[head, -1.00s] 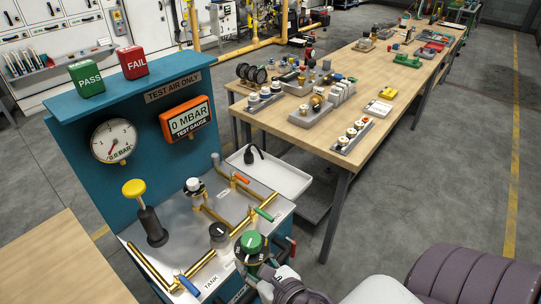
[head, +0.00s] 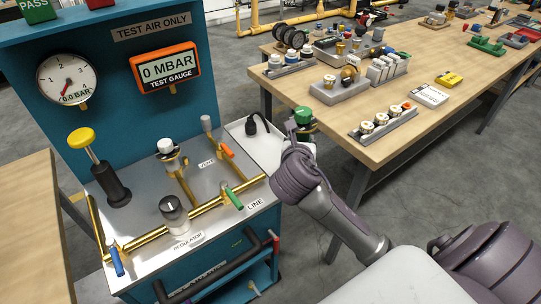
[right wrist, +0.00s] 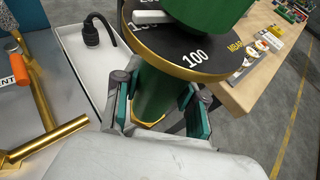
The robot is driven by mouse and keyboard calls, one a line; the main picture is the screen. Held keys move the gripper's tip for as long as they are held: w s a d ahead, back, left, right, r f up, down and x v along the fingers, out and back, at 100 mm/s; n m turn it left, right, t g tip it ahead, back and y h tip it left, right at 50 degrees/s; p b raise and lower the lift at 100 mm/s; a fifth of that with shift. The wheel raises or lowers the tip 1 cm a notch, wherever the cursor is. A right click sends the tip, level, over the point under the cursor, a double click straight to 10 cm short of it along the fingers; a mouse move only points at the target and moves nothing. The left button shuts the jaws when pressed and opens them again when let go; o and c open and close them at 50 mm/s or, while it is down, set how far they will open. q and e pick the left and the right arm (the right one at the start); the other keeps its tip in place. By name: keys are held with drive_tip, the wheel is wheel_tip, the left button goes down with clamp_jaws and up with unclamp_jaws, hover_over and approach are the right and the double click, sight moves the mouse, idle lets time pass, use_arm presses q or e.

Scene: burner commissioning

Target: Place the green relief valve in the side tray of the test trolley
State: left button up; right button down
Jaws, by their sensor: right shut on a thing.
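The green relief valve (head: 303,114) is in my right gripper (head: 299,132), beside the tray at the trolley's right side. In the right wrist view, the pads of my right gripper (right wrist: 158,105) sit on both sides of its green body (right wrist: 153,92). Its black dial marked 100 and green cap are above the fingers, and it looks roughly upright. The white side tray (head: 237,130) holds a black fitting with a hose; the tray also shows in the wrist view (right wrist: 88,75), left of the valve. My arm hides part of the tray. My left gripper is not in view.
The test trolley top (head: 140,222) carries brass pipes, a regulator (head: 174,209), a black hand pump with a yellow knob (head: 81,138) and a blue gauge panel. A wooden bench (head: 390,130) with parts stands close to the right of the tray. Another wooden top is at left.

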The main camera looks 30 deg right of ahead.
drive_tip(key=w+f, duration=0.3)
drive_tip(key=w+d+f+b, duration=0.1)
drive_tip(key=w+f, duration=0.6)
drive_tip(key=w, duration=0.1)
drive_tip(key=shift+d+f+b, duration=0.25)
drive_tip(key=shift+f+b, duration=0.05)
drive_tip(key=shift+f, duration=0.05)
drive_tip(key=c, duration=0.7)
unclamp_jaws()
drive_tip(key=shift+f, duration=0.1)
drive_tip(key=shift+o, duration=0.2)
drive_tip(key=p+v, duration=0.1)
drive_tip(key=v, duration=1.1)
drive_tip(key=shift+r, duration=0.2)
